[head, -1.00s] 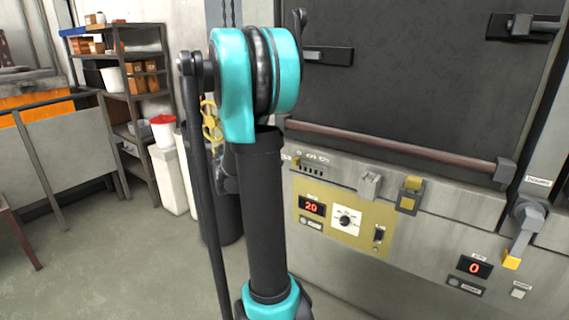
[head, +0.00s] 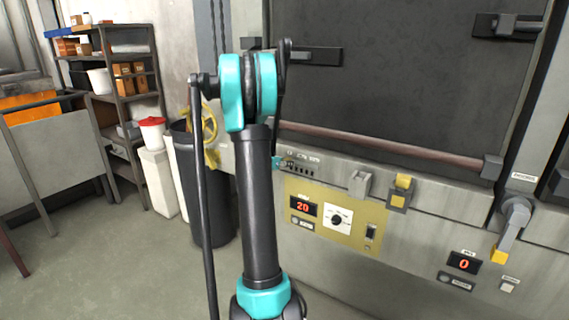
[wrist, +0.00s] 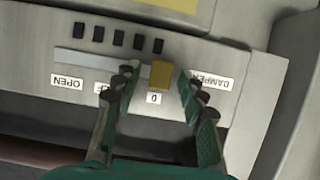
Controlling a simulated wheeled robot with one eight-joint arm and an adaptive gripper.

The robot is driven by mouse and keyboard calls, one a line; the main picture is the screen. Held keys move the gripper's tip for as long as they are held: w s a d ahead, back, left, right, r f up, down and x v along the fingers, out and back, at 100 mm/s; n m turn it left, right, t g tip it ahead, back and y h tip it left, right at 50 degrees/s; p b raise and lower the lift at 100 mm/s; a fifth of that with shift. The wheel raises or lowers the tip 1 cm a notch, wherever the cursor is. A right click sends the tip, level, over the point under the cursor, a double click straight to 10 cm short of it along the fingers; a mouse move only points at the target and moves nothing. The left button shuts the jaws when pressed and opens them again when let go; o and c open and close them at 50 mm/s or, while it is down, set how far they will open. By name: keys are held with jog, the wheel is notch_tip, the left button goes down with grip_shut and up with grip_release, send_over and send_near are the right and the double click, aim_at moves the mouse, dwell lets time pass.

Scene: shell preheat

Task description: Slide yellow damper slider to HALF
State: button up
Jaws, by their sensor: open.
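The yellow damper slider (wrist: 161,75) shows in the wrist view, at the right end of a pale horizontal track (wrist: 85,62). The panel lettering is upside down there: an OPEN label (wrist: 67,82) lies at the left, a DAMPER label (wrist: 212,81) at the right, and a small label (wrist: 154,98) is just below the slider. Another label is mostly hidden behind the left finger. My gripper (wrist: 152,82) is open, with one dark green finger on each side of the slider. I cannot tell whether either finger touches it. In the head view my arm mostly hides my gripper.
Several dark vents (wrist: 118,38) sit beside the track. In the head view, a yellow control panel (head: 350,244), a grey block (head: 359,183), a yellow switch (head: 400,190) and a long door bar (head: 380,148) are nearby. A dark bin (head: 205,215) stands left of my arm.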

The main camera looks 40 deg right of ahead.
grip_shut()
dwell(0.3)
jog(key=s, duration=0.2)
jog(key=s+d, duration=0.2)
jog(key=s, duration=0.1)
jog(key=shift+s+d, duration=0.2)
jog(key=shift+s, duration=0.1)
grip_release()
